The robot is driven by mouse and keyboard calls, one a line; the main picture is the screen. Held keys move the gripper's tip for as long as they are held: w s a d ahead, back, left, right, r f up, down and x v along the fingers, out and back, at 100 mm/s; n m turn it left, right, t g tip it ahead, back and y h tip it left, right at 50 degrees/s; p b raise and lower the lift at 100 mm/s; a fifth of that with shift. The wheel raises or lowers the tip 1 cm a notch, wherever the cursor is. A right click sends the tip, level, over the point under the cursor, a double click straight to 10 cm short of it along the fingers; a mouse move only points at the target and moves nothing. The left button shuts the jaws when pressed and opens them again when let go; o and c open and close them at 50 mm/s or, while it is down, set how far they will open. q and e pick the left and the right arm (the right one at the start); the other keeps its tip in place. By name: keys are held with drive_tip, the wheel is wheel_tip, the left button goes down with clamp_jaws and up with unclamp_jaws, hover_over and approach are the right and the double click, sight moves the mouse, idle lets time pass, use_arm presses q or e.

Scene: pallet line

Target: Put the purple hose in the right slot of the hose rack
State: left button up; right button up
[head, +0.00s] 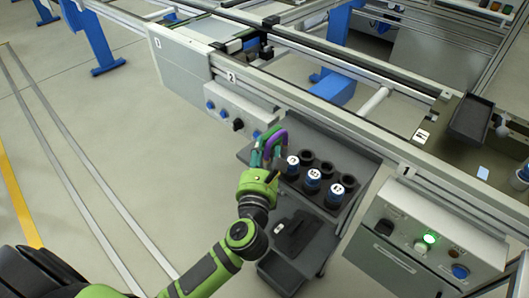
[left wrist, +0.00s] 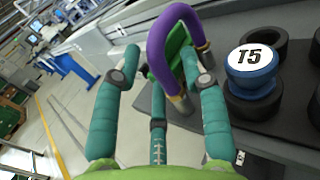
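The purple hose (head: 277,138) is a bent arch at the left edge of the dark grey shelf. In the left wrist view the hose (left wrist: 160,52) curves over, with metal ends low beside the fingers. My left gripper (head: 268,156) is at the hose; its teal fingers (left wrist: 158,75) are spread apart, with one hose leg showing between the fingertips and the other behind the right finger. I see no firm grip. A green piece behind the arch is partly hidden. I cannot make out the hose rack or its right slot. My right gripper is not in view.
The dark shelf (head: 352,168) carries black cups and several blue numbered pieces, one marked T5 (left wrist: 254,62) close to the right finger. A black object (head: 297,232) lies nearer me. A control box (head: 425,240) with a lit green button stands right. The floor at left is clear.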

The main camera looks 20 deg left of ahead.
use_arm(q)
drive_tip(key=shift+s+r, duration=0.1)
drive_tip(key=shift+r, duration=0.05)
drive_tip(key=b+v, duration=0.2)
drive_tip(key=v, duration=0.9)
drive_tip(key=shift+s+b, duration=0.3)
drive_tip(key=shift+s, duration=0.1)
